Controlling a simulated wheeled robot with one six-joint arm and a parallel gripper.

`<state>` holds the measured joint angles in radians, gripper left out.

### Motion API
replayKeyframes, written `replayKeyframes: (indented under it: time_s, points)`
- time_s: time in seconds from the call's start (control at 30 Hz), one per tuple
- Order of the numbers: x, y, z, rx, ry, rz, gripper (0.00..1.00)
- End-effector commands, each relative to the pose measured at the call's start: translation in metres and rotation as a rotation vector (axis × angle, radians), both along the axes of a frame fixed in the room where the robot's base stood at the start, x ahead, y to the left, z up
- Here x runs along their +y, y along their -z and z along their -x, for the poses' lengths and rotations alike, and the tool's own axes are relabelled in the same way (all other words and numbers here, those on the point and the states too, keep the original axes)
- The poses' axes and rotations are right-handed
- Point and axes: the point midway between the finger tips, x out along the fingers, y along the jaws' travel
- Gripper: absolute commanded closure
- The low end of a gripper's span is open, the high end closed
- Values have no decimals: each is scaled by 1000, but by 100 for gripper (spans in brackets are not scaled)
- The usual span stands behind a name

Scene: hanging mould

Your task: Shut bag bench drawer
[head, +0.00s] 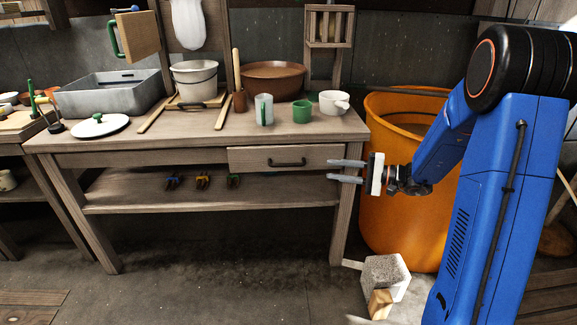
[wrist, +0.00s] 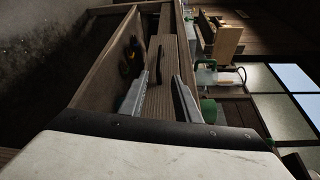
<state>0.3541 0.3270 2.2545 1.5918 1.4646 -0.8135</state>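The bench drawer (head: 255,158) is a grey-brown wooden front under the right part of the bench top, with a dark bar handle (head: 287,162). Its front seems to stand a little proud of the apron beside it; I cannot tell how far. My gripper (head: 346,171) is at the drawer's right end, fingers pointing left, apart and empty. In the wrist view, the drawer front (wrist: 161,100) shows between and beyond the two fingers of my gripper (wrist: 160,85), with the handle (wrist: 159,63) farther off. I see no clear contact between fingers and drawer.
The bench top (head: 190,138) carries a white mug (head: 333,103), green cup (head: 302,111), brown bowl (head: 272,80) and bucket (head: 195,80). Clamps lie on the lower shelf (head: 130,194). An orange barrel (head: 392,215) stands right, behind my arm. A block (head: 385,277) lies on the floor.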

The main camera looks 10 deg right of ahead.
Motion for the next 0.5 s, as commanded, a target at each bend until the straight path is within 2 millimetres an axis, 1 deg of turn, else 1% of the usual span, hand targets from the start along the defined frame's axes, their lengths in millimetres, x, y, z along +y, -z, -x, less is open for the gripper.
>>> replayKeyframes:
  time_s: [0.5]
  points:
    - [73, 7, -31, -2, -8, 3, 71]
